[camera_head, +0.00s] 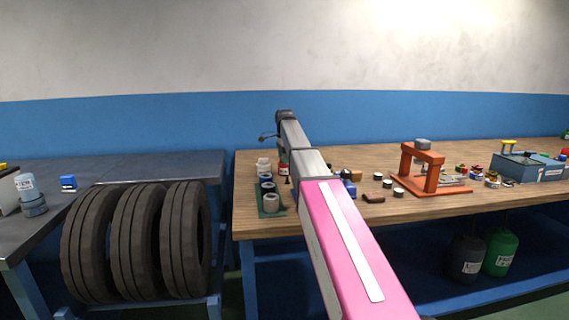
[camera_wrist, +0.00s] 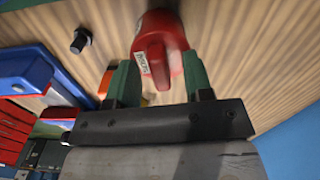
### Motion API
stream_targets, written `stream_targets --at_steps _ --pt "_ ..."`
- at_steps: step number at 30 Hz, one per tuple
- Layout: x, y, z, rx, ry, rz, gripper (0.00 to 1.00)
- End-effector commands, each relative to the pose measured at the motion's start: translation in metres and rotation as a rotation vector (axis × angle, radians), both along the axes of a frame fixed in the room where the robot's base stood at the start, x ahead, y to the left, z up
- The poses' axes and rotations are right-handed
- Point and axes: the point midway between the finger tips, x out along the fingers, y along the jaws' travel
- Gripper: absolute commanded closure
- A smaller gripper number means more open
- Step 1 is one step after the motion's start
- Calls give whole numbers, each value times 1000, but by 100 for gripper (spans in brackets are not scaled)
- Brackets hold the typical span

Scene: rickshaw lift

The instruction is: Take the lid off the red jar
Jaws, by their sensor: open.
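The red jar (camera_wrist: 172,24) is at the top middle of the wrist view, by the wooden bench top. In the head view my arm hides most of this spot, and only a small bit of red shows beside the arm.
The wooden bench (camera_head: 330,211) carries a green tray (camera_head: 280,211) with jars on the left and an orange press frame (camera_head: 434,180) on the right. The wrist view shows a dark knob (camera_wrist: 80,40) and a blue-and-red box (camera_wrist: 28,78). Several tyres (camera_head: 186,240) stand left.

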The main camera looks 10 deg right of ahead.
Motion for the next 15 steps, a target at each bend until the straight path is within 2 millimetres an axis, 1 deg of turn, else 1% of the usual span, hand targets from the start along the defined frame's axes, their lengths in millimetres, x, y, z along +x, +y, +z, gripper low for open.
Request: stream_targets --at_steps 5,6,8,9,10,15 --pt "0 0 -1 0 -1 0 53" --pt "0 0 -1 0 -1 0 56" --pt "0 0 -1 0 -1 0 76" --pt "0 0 -1 0 -1 0 89" --pt "0 0 -1 0 -1 0 99" --pt "0 0 -1 0 -1 0 100"
